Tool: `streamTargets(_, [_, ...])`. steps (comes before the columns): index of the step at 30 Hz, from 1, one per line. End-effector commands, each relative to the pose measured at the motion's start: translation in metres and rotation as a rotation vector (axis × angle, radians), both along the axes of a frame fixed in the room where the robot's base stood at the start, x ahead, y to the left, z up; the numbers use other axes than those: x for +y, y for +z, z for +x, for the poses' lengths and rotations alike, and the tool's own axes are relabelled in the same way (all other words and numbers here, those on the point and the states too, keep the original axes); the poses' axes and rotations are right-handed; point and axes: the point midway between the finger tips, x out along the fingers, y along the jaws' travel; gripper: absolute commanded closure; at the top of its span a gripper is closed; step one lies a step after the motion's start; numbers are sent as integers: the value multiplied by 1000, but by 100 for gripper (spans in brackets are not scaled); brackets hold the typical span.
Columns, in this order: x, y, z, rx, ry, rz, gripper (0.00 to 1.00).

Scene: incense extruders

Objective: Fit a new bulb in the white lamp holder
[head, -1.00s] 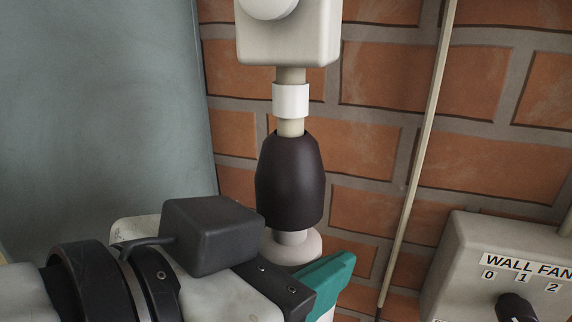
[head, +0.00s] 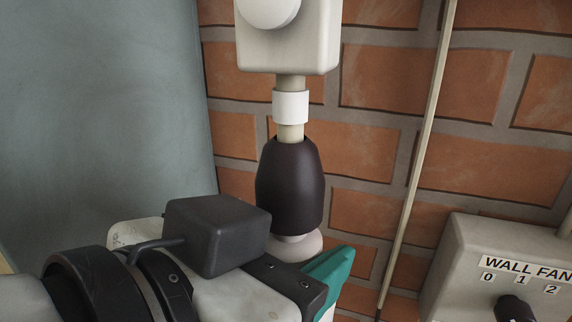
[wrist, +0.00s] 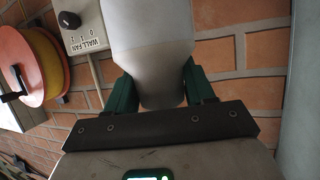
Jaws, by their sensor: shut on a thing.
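A dark, near-black lamp holder (head: 289,185) hangs mouth down from a pale pipe, with a white band (head: 291,107) around the pipe above it. A pale bulb (head: 296,248) is directly under the holder, upright, with its neck at the mouth. Only a short piece of neck shows; how far it is inside is hidden. In the wrist view the bulb (wrist: 160,82) fills the space between my two teal fingers. In the head view one finger shows and the other is hidden.
A pale box (head: 288,45) with a round white part is above the holder. A brick wall (head: 430,80) is behind. A WALL FAN switch box (head: 470,262) stands at right, and a thin cord hangs between. A grey-blue panel (head: 100,110) is at left. A red-and-yellow reel (wrist: 30,65) shows in the wrist view.

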Motion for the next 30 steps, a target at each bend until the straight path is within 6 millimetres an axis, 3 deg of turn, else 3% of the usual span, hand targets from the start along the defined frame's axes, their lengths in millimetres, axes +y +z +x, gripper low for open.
streamTargets(29, [0, 5, -1, -12, 210, 6, 81])
streamTargets(30, [0, 6, -1, -14, 233, 7, 86])
